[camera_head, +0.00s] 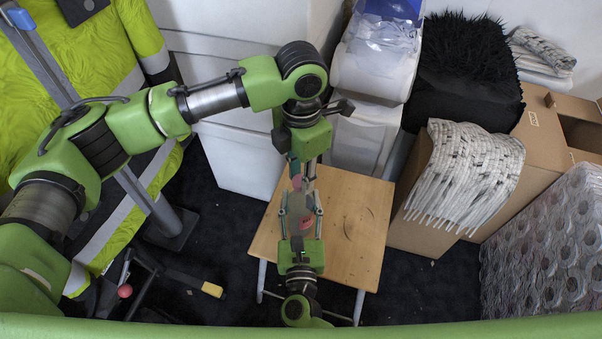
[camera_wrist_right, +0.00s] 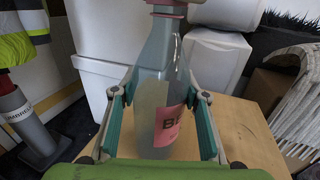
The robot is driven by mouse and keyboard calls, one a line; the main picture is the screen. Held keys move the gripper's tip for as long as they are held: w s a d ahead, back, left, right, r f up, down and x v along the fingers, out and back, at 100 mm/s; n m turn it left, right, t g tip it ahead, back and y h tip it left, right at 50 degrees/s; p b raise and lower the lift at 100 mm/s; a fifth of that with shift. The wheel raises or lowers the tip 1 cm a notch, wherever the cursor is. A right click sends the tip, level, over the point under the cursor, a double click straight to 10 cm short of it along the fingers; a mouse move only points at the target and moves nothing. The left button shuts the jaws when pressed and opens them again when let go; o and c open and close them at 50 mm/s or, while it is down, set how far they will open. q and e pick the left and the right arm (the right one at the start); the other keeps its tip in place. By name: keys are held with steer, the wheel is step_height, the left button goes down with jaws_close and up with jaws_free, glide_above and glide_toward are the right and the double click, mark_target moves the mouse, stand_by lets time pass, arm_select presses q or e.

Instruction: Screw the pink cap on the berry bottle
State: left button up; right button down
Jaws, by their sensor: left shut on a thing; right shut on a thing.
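The berry bottle (camera_wrist_right: 157,88) is clear grey with a pink label (camera_wrist_right: 168,127). It stands upright between the fingers of my right gripper (camera_wrist_right: 158,112), which is shut on it. In the head view the bottle (camera_head: 298,208) is over the wooden table, with my right gripper (camera_head: 302,216) reaching in from below. My left gripper (camera_head: 301,176) comes from above and is shut on the pink cap (camera_head: 297,182), at the bottle's top end. Pink shows at the neck (camera_wrist_right: 168,13) in the right wrist view. I cannot tell whether the cap sits on the threads.
A small wooden table (camera_head: 355,215) lies under both grippers, its right half clear. White drawers (camera_head: 237,150) stand behind at left. Cardboard boxes (camera_head: 425,236), one with a striped white cloth (camera_head: 465,170), stand at right. A yellow-handled tool (camera_head: 211,289) lies on the floor.

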arm_select(q)
steer(key=o, duration=0.7)
steer(key=shift+r, duration=2.3)
steer(key=shift+c, duration=0.4)
